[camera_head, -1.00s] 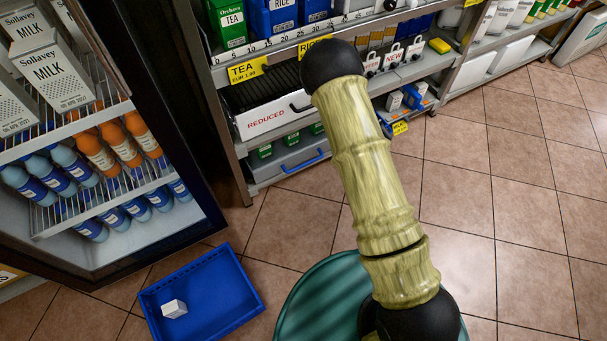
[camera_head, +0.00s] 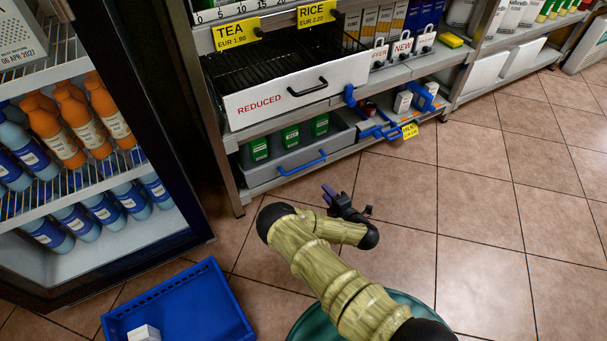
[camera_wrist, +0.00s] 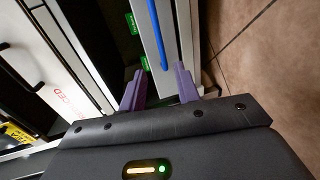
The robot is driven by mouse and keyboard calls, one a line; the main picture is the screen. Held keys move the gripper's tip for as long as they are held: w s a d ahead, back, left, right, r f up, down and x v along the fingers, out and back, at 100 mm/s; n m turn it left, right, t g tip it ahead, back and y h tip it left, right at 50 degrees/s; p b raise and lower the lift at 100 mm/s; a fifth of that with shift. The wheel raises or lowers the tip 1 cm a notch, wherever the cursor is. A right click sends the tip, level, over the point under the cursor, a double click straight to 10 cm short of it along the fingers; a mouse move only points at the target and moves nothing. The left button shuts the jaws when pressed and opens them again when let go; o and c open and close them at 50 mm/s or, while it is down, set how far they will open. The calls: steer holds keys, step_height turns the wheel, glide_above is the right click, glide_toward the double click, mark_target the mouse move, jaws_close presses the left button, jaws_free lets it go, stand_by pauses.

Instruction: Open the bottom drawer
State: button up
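The bottom drawer (camera_head: 262,178) is a low grey drawer on the lowest level of the shelf unit, with a blue bar handle (camera_head: 302,163) on its front. Green boxes (camera_head: 290,137) show behind its front. My gripper (camera_head: 340,198) is out in front of the drawer, to the right of and lower in the picture than the handle. In the wrist view, my gripper's two purple fingers (camera_wrist: 160,88) are spread and empty. The blue handle (camera_wrist: 160,36) runs ahead of the gap between them, apparently not touched.
A white drawer marked REDUCED (camera_head: 295,90) with a black handle sits above. Another blue-handled item (camera_head: 380,125) is to the right. A fridge with bottles (camera_head: 80,150) stands left, and a blue crate (camera_head: 185,305) holding a white box lies on the floor. Tiled floor is clear on the right.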

mark_target(304, 166)
steer(key=shift+r, duration=0.1)
steer(key=shift+w, duration=0.1)
steer(key=b+x, duration=0.9)
steer(key=x, duration=0.8)
steer(key=shift+w+a+b, duration=0.1)
steer(key=shift+b, duration=0.25)
jaws_close()
